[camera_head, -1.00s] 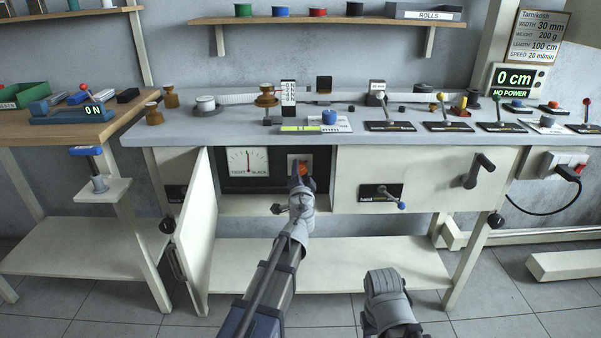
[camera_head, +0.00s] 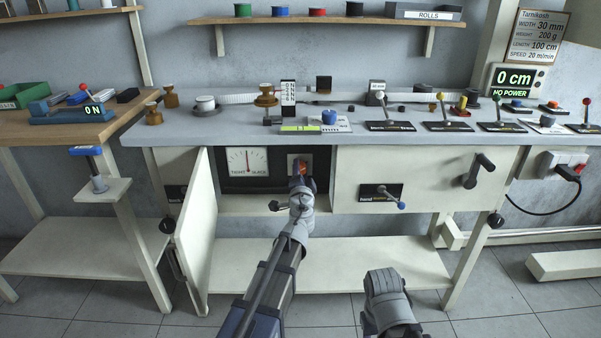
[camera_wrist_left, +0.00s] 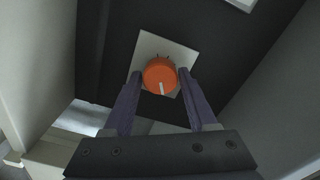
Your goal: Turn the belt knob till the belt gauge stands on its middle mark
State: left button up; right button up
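The belt knob (camera_wrist_left: 160,74) is orange with a white pointer line towards the bottom of the left wrist view, on a pale square plate (camera_wrist_left: 150,48). In the head view the knob (camera_head: 301,166) is partly hidden by my left gripper (camera_head: 299,181). In the left wrist view the fingers of my left gripper (camera_wrist_left: 161,77) stand apart, one on each side of the knob, with small gaps visible. The belt gauge (camera_head: 247,161), marked TIGHT and SLACK, has its needle about upright, near the middle. A link of my right arm shows at the bottom; its gripper is not visible.
An open cabinet door (camera_head: 197,235) stands left of the gauge recess. A closed panel (camera_head: 424,178) with a crank and a small lever is at the right. The bench top (camera_head: 225,127) overhangs the recess, with levers and spools on it.

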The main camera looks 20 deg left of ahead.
pick_arm(q)
jog(key=o, duration=0.3)
jog(key=shift+s, duration=0.1)
jog(key=v, duration=0.7)
jog(key=shift+s+d, duration=0.15)
jog(key=shift+s, duration=0.15)
